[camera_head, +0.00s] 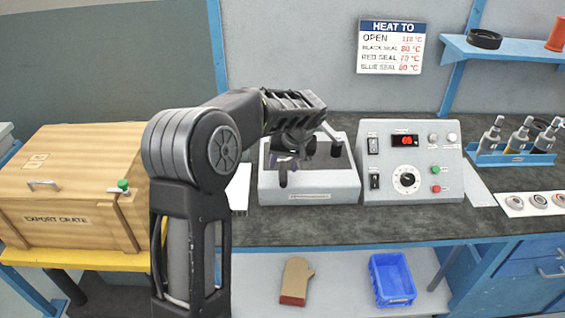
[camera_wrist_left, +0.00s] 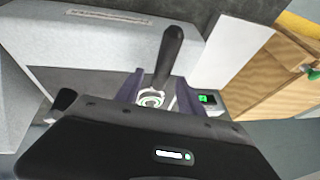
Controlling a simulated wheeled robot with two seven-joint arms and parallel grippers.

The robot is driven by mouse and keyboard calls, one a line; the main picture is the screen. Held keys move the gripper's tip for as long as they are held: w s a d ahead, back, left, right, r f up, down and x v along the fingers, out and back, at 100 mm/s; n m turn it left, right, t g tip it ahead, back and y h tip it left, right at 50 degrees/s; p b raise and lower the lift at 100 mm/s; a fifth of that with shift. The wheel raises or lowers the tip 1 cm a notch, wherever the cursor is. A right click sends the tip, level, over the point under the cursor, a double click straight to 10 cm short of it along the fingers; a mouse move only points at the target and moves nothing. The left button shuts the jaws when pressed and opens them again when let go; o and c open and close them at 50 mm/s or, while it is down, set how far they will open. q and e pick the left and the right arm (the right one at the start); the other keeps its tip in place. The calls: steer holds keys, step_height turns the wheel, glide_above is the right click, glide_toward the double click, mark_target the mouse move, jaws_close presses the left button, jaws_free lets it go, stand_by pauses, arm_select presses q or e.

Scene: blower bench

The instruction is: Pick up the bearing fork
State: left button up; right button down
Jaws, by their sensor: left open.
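The bearing fork shows a black handle (camera_wrist_left: 169,55) in the left wrist view, with a pale ring-shaped end (camera_wrist_left: 151,98) below it. In the head view a dark upright handle (camera_head: 283,176) stands at the front left of the grey bench unit (camera_head: 310,186). My left gripper (camera_head: 291,158) is over that unit. In the left wrist view its two fingers (camera_wrist_left: 158,92) are open, one on each side of the fork's ring end and lower handle. I cannot tell whether they touch it. The fork's far end is hidden behind the gripper body.
A control box (camera_head: 411,162) with a dial and buttons stands right of the unit. The wooden export crate (camera_head: 75,190) is at the left.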

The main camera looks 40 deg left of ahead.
arm_select(q)
steer(key=shift+a+f, duration=0.15)
steer(key=shift+f, duration=0.2)
stand_by(0.3)
jaws_close()
stand_by(0.4)
steer(key=shift+w, duration=0.1)
